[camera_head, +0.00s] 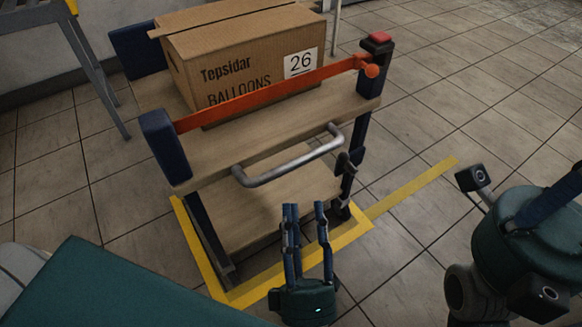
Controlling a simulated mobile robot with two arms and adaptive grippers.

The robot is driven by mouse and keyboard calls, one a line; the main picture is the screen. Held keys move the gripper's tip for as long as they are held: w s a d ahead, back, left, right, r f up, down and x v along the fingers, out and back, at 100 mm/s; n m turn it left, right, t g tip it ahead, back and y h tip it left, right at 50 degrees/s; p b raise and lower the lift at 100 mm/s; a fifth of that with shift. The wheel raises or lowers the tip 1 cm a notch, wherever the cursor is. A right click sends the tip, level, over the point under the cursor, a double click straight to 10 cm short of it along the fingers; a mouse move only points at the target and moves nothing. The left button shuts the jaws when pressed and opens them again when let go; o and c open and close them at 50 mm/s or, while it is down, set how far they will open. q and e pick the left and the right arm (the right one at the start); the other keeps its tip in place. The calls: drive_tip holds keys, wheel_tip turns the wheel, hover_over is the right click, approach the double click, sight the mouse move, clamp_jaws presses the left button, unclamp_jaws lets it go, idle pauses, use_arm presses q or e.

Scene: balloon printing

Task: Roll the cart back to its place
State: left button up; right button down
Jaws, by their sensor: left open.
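The cart (222,160) stands ahead of me, with wooden shelves, dark blue posts and a grey U-shaped handle (288,165) on its near side. An orange bar (250,101) runs across its upper front. Yellow floor tape (357,229) shows around the cart's near and left lower edges. My left gripper (305,210) is open and empty, with its fingers up, just below the handle and apart from it in the picture. My right arm is at the right edge; its fingers are not clearly visible.
A cardboard box (243,62) marked "Tepsidar Balloons 26" sits on the cart's top shelf. A red button (379,38) tops the right post. A grey metal-legged stand (95,72) is at upper left. Tiled floor (475,85) is clear to the right.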

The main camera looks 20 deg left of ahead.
sight(296, 168)
use_arm(q)
drive_tip(key=b+x, duration=0.1)
drive_tip(key=x, duration=0.9)
clamp_jaws()
